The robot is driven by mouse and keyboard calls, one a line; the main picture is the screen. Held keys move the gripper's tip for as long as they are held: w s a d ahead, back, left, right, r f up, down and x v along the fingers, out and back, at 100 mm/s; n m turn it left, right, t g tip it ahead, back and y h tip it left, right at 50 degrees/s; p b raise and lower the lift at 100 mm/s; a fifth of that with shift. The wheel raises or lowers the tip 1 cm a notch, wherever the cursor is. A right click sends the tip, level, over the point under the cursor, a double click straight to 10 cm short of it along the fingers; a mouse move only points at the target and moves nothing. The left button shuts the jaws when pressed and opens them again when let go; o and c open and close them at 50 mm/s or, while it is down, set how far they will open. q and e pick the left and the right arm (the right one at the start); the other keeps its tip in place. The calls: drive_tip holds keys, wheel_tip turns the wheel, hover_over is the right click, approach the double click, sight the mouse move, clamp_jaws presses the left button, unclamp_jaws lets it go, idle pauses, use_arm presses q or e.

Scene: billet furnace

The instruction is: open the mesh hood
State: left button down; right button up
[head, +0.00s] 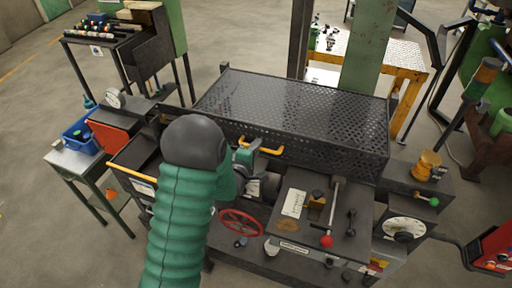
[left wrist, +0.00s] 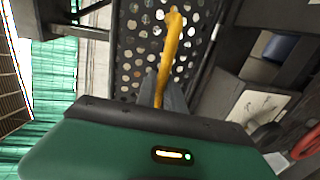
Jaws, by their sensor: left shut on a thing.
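The mesh hood (head: 290,103) is a dark perforated metal cover. It sits lowered over the back of the machine. Its yellow handle (head: 273,150) is on the front face. In the left wrist view the handle (left wrist: 171,45) runs up from between the grey fingers, with the perforated hood panel (left wrist: 135,45) behind it. My left gripper (head: 254,148) is shut on the handle at its left part; it also shows in the left wrist view (left wrist: 163,98). My green-sleeved left arm hides part of the machine's left front. My right gripper is not in view.
A red handwheel (head: 243,224), a red-knobbed lever (head: 327,241) and a dial (head: 404,229) are on the machine's front. A green post (head: 369,45) stands close behind the hood. A side table with a blue bin (head: 80,137) stands at left. Open floor lies at far left.

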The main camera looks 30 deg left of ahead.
use_arm(q)
drive_tip(key=shift+s+a+f, duration=0.1)
drive_tip(key=shift+s+f, duration=0.05)
drive_tip(key=shift+f, duration=0.1)
idle(0.5)
